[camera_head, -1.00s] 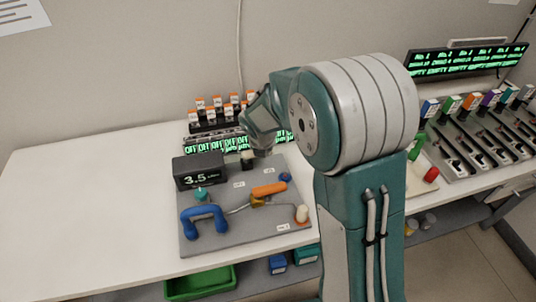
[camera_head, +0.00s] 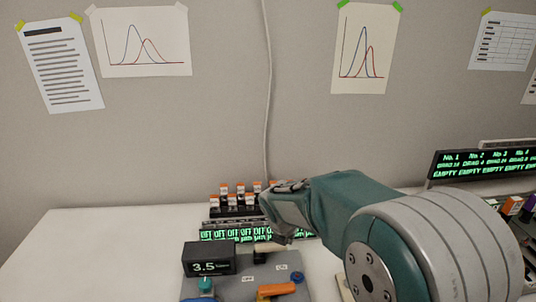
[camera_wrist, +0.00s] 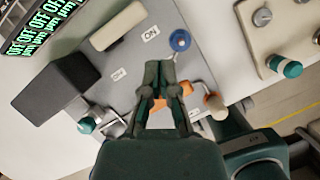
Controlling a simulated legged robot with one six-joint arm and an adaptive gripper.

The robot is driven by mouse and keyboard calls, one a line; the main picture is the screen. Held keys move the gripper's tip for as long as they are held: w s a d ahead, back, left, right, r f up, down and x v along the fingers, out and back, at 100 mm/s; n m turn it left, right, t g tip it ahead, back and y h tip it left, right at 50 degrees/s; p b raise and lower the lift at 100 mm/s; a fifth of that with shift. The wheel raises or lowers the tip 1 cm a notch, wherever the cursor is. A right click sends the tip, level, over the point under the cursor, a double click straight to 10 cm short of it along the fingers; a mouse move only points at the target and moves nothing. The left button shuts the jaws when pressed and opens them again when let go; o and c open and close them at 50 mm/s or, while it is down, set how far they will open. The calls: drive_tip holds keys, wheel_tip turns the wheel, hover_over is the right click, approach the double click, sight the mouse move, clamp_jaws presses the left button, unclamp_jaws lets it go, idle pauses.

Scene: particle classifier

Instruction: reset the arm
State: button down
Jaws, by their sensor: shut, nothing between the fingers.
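My arm reaches in from the lower right in the head view, and its wrist end hangs near the rack at the back of the table. My gripper (camera_wrist: 160,68) points away from the camera in the wrist view, with its dark fingers together and nothing between them. Beyond the fingertips is a grey panel (camera_wrist: 122,68) with a blue round knob (camera_wrist: 180,40), an orange handle (camera_wrist: 214,101) and a teal knob (camera_wrist: 86,125). I cannot tell how far the fingertips are from the panel. The fingertips are not clearly visible in the head view.
A black box reading 3.5 (camera_head: 208,259) stands on the panel. Behind it are a green OFF display (camera_head: 226,235) and orange-capped vials (camera_head: 240,188). Another display (camera_head: 481,165) stands at the right. The white table (camera_head: 100,250) is clear at the left.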

drive_tip(key=s+d+r+m, duration=0.3)
drive_tip(key=s+r+m, duration=0.2)
drive_tip(key=s+m, duration=0.25)
drive_tip(key=s+d+r+m, duration=0.3)
drive_tip(key=s+r+m, duration=0.3)
drive_tip(key=m, duration=0.3)
drive_tip(key=s+d+r+m+t+y, duration=0.1)
drive_tip(key=s+m, duration=1.1)
drive_tip(key=m, duration=0.2)
drive_tip(key=shift+s+t+y, duration=0.15)
drive_tip(key=shift+t+y, duration=0.25)
drive_tip(key=shift+d, duration=0.3)
drive_tip(key=shift+a, duration=0.15)
